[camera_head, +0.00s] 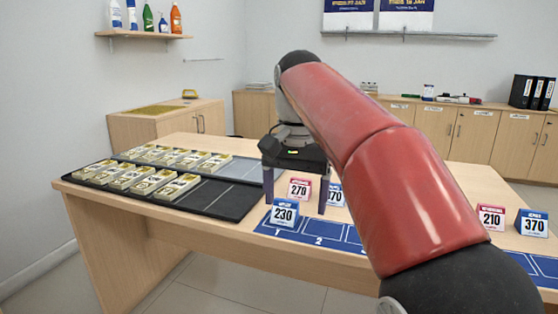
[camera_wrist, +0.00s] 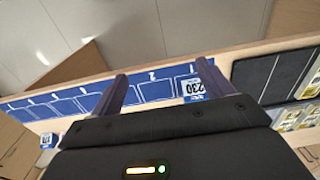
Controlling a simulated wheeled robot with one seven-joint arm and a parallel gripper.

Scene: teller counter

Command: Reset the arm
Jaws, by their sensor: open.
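My gripper (camera_head: 296,190) is open and points down over the counter (camera_head: 195,219). In the head view its two dark fingers hang around the 230 card (camera_head: 284,214) and the red 270 card (camera_head: 299,188), which show between and behind them. I cannot tell how far above the counter the tips are. In the wrist view, the fingers of my gripper (camera_wrist: 165,82) spread over the blue numbered mat (camera_wrist: 155,91), with the 230 card (camera_wrist: 193,88) close by the right finger. Nothing shows held between the fingers. My red arm hides part of the counter and mat.
Dark trays (camera_head: 228,198) with rows of banded note bundles (camera_head: 131,177) lie at the left. A partly hidden blue 70-ending card (camera_head: 336,195) stands behind the right finger. The red 210 card (camera_head: 490,217) and blue 370 card (camera_head: 532,223) stand at the right.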

